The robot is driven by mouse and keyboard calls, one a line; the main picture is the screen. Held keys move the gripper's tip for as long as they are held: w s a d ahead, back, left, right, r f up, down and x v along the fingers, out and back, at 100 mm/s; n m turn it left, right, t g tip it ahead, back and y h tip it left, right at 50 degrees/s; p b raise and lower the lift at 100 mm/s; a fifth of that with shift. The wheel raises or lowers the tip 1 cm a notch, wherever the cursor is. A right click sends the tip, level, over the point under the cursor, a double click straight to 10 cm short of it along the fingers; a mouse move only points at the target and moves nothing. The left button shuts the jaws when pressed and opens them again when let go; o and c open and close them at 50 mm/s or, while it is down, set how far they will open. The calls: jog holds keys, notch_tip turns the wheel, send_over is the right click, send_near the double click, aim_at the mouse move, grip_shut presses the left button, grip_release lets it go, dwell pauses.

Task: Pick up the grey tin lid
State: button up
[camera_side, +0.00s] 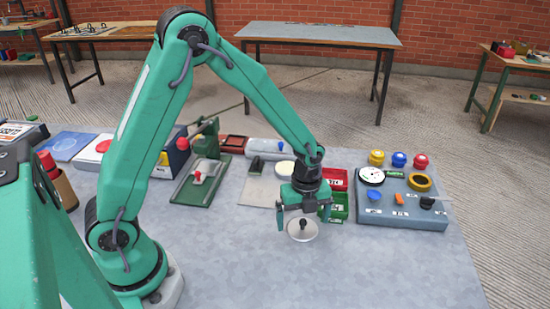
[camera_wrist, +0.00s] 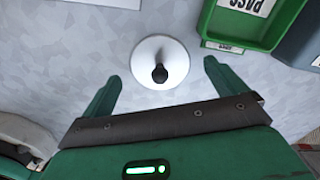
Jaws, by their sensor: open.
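The grey tin lid (camera_side: 302,231) is a pale round disc with a dark knob at its middle. It lies on the grey table below my gripper (camera_side: 303,219) in the side view. In the wrist view the lid (camera_wrist: 160,52) lies just ahead of the fingertips, with its knob (camera_wrist: 160,74) near the line between them. My gripper (camera_wrist: 158,80) is open and empty, one green finger to each side of the lid. The exact height of the fingers above the table is hard to tell.
A green bin (camera_wrist: 248,22) stands close to the right finger, with a red bin (camera_side: 336,179) behind it. A blue-grey block (camera_side: 400,208) with coloured parts is farther right. A green-based fixture (camera_side: 201,180) stands left. The table's front (camera_side: 370,270) is clear.

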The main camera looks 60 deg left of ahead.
jog(key=shift+f, duration=0.65)
jog(key=c, duration=1)
